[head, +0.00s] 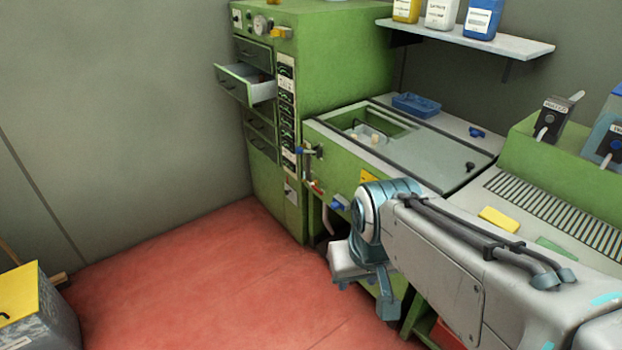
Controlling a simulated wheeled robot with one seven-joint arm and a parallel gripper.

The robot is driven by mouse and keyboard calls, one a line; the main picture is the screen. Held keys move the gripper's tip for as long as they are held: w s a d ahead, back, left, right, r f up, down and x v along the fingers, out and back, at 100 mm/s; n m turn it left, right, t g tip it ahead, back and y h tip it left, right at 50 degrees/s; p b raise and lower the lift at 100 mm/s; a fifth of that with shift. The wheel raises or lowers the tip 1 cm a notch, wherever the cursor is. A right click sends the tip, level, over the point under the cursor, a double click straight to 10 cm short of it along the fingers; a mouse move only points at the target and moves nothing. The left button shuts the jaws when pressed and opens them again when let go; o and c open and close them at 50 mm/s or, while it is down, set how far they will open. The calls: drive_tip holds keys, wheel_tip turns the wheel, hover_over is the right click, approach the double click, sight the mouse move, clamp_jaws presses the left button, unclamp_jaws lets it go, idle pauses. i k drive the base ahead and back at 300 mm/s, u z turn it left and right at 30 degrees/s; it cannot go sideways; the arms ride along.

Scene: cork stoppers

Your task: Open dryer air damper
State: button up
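A tall green cabinet (330,45), which looks like the dryer, stands at the back against the grey wall. Its narrow front has several drawers, and one upper drawer (246,82) is pulled out. A column of small dark slots with labels (287,110) runs beside the drawers, with a white labelled plate (291,190) lower down. I cannot tell which part is the air damper or how it is set. My arm reaches in from the lower right. My gripper (368,284) hangs below the wrist, in front of the green bench and apart from the cabinet; its fingers are not clear.
A green bench with a grey lid (430,145) and an open basin adjoins the cabinet. A blue-tipped lever (309,151) sticks out at its corner. A wall shelf (470,38) holds bottles. A yellow-lidded bin (30,305) stands lower left. The red floor (200,275) before the cabinet is clear.

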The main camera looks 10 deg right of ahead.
sight(290, 194)
drive_tip(key=u, duration=0.05)
drive_tip(key=i, duration=1.25)
drive_tip(key=u, duration=0.4)
drive_tip(key=i, duration=1.55)
drive_tip(key=u, duration=0.3)
